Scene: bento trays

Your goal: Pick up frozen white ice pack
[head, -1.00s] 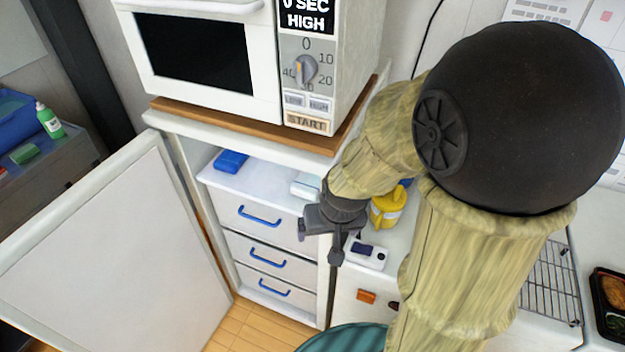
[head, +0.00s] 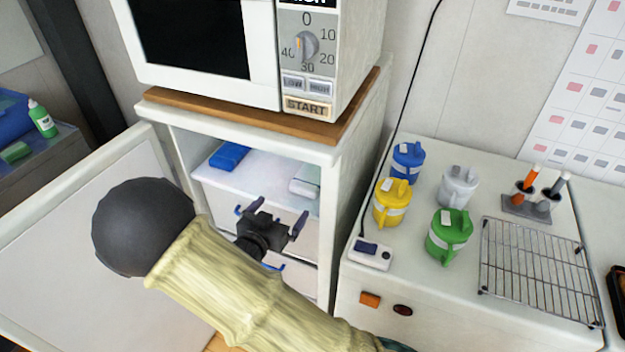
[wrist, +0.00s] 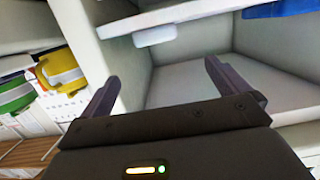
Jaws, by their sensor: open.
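The white ice pack (head: 305,180) lies on the top shelf inside the open white cabinet, at the right near the side wall. A blue pack (head: 229,156) lies on the same shelf to the left. In the wrist view, which looks upside down, a pale block (wrist: 155,36) that appears to be the white pack shows beyond the fingers, with blue (wrist: 280,9) at the upper right. My gripper (head: 270,215) is open and empty in front of the cabinet, below and in front of the white pack, not touching it. It also shows in the wrist view (wrist: 165,88).
The cabinet door (head: 80,235) stands open at left. Drawers with blue handles sit under the shelf, partly hidden by my arm. A microwave (head: 210,50) stands on top. Mugs, including a yellow one (head: 392,203), and a wire rack (head: 540,270) are on the right counter.

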